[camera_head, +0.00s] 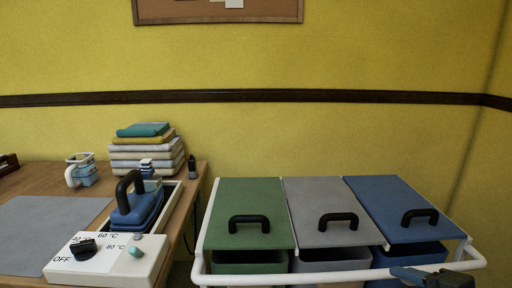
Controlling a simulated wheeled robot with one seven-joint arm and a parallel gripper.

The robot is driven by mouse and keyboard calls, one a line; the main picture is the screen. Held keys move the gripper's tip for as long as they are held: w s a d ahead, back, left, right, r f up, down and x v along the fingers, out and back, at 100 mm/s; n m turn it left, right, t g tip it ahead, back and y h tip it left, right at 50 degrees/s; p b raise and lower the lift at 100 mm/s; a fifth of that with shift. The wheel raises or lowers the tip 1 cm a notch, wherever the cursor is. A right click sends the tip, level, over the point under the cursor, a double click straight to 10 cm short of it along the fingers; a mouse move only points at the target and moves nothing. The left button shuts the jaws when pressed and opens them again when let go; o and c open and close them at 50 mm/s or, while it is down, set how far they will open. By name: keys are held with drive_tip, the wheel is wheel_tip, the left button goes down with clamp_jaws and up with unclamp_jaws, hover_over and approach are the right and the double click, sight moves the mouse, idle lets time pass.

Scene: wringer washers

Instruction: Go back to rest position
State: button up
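My gripper (432,278) seems to be the dark grey-blue and black part at the bottom edge on the right. It shows in front of the blue bin and the white rail of the cart, and most of it is cut off by the frame. I cannot tell whether its fingers are open or shut, or whether they hold anything. No rest position is marked in view.
A white-railed cart (478,262) carries bins with green (248,197), grey (318,196) and blue (392,194) lids. A wooden table (40,184) at left bears a white dial panel (100,268), a blue iron (138,208), a mug (84,172) and folded cloths (146,152).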

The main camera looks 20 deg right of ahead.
drive_tip(key=s+a+f+n+h, duration=0.3)
drive_tip(key=s+a+f+n, duration=0.35)
drive_tip(key=s+a, duration=0.55)
drive_tip(key=s+a+r+n+t, duration=0.1)
drive_tip(key=s+a+r+n, duration=0.1)
drive_tip(key=s+n, duration=0.4)
drive_tip(key=s+a+r+n+t+y, duration=0.1)
drive_tip(key=s+r+n, duration=0.4)
drive_tip(key=s, duration=0.4)
drive_tip(key=shift+s+a+n+t+y+p, duration=0.15)
drive_tip(key=shift+a+n+t+y+p, duration=0.2)
drive_tip(key=shift+p, duration=0.1)
idle(0.6)
